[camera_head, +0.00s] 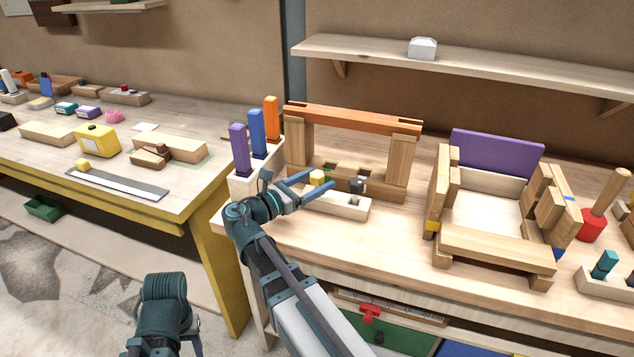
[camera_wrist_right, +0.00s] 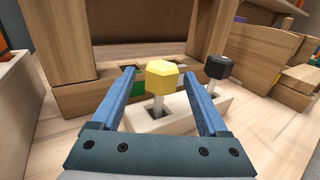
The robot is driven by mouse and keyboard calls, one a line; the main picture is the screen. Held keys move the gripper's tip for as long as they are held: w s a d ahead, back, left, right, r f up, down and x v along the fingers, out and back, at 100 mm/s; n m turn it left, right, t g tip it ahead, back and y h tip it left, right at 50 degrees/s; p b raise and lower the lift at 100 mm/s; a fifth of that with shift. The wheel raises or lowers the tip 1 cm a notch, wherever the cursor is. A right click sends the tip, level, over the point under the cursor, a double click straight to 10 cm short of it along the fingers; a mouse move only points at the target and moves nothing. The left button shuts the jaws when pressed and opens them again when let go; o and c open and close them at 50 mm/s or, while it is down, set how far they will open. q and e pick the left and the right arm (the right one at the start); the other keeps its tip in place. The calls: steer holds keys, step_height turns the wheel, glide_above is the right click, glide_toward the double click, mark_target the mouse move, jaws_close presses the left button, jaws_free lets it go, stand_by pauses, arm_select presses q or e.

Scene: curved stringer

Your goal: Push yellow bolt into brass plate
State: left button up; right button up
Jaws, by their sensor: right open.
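The yellow bolt (camera_head: 317,177) stands upright in a pale slotted block (camera_head: 345,207) at the front of a wooden frame. In the right wrist view its faceted yellow head (camera_wrist_right: 162,77) sits on a pale shank that goes down into the pale block (camera_wrist_right: 205,118). My right gripper (camera_head: 319,181) is open, with one blue finger on each side of the bolt. In the right wrist view the fingers (camera_wrist_right: 160,72) show gaps to the yellow head. I cannot make out a brass plate for certain. My left gripper is not in view.
A black-headed bolt (camera_head: 358,186) stands in the same block, close to the right finger. The wooden frame (camera_head: 405,160) with an orange top beam rises behind. Purple, blue and orange posts (camera_head: 239,150) stand at left. Bare tabletop (camera_head: 390,235) lies in front and right.

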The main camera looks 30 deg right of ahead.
steer(key=shift+w+d, duration=0.15)
steer(key=shift+d, duration=0.75)
steer(key=shift+w+d, duration=0.1)
steer(key=shift+d, duration=0.75)
steer(key=shift+r, duration=0.1)
jaws_close()
